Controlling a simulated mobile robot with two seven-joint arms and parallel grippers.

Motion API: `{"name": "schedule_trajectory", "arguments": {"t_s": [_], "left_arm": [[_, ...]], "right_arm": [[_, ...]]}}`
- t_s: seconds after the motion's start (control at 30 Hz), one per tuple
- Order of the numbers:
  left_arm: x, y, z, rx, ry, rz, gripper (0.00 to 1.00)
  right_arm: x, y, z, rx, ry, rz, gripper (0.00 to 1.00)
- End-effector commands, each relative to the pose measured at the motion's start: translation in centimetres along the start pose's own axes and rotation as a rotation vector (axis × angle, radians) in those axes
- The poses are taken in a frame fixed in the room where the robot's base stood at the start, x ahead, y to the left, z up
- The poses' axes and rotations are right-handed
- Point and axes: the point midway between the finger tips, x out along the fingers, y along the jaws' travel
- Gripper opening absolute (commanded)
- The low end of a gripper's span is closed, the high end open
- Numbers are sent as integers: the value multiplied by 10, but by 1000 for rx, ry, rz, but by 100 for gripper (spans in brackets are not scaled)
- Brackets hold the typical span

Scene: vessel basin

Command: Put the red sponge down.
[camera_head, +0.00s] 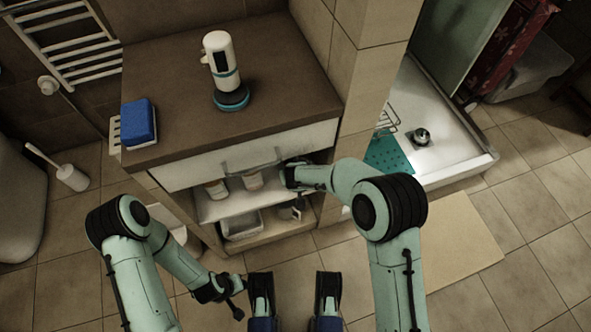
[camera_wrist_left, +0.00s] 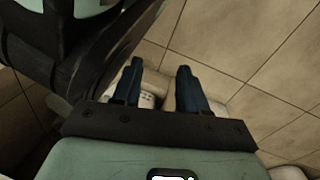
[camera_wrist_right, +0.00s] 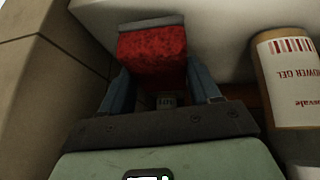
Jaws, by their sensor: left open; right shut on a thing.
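The red sponge (camera_wrist_right: 152,55) shows in the right wrist view, with a grey layer on its far edge. My right gripper (camera_wrist_right: 158,82) is shut on it, one finger on each side. A pale surface lies close behind the sponge; I cannot tell if they touch. In the head view my right gripper (camera_head: 292,177) is at the right end of the cabinet's open shelf (camera_head: 219,208), and the sponge is not visible there. My left gripper (camera_head: 238,297) is low over the floor, left of centre. In the left wrist view it (camera_wrist_left: 160,68) is open and empty.
A shower gel bottle (camera_wrist_right: 290,80) stands right of the red sponge. The shelf also holds white containers (camera_head: 252,180), below the white cabinet front (camera_head: 205,166). A blue sponge (camera_head: 138,122) and a white dispenser (camera_head: 222,62) are on the brown top (camera_head: 280,60). A tiled pillar (camera_head: 365,60) stands at right.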

Motion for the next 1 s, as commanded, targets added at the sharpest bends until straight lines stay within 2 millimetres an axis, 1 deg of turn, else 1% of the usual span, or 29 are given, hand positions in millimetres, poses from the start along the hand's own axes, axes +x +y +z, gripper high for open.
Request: {"name": "schedule_trajectory", "arguments": {"t_s": [0.07, 0.1, 0.2, 0.47, 0.67, 0.7, 0.73, 0.77, 1.0], "left_arm": [[-4, 4, -4, 5, 15, 7, 43], [1, 0, -1, 1, 2, 1, 43], [5, -4, 5, -5, -18, -8, 43], [4, -5, 6, -6, -20, -9, 43], [8, -9, 11, -11, -38, -17, 43], [8, -9, 11, -12, -39, -18, 43], [8, -9, 11, -11, -39, -17, 43], [7, -9, 11, -11, -39, -17, 43], [7, -9, 10, -11, -37, -17, 43]], "right_arm": [[5, 2, -8, 4, -1, -1, 29], [12, 0, -1, -1, -3, -1, 29], [17, 0, 2, -1, -2, -1, 29], [17, 0, 2, 0, 0, -1, 29], [18, 0, 3, 0, -1, -1, 29], [18, 0, 3, 0, -1, 0, 72], [18, 0, 3, 0, -1, 0, 81], [18, 0, 3, 0, -1, 0, 87], [18, 0, 3, 0, -1, 0, 87]]}}
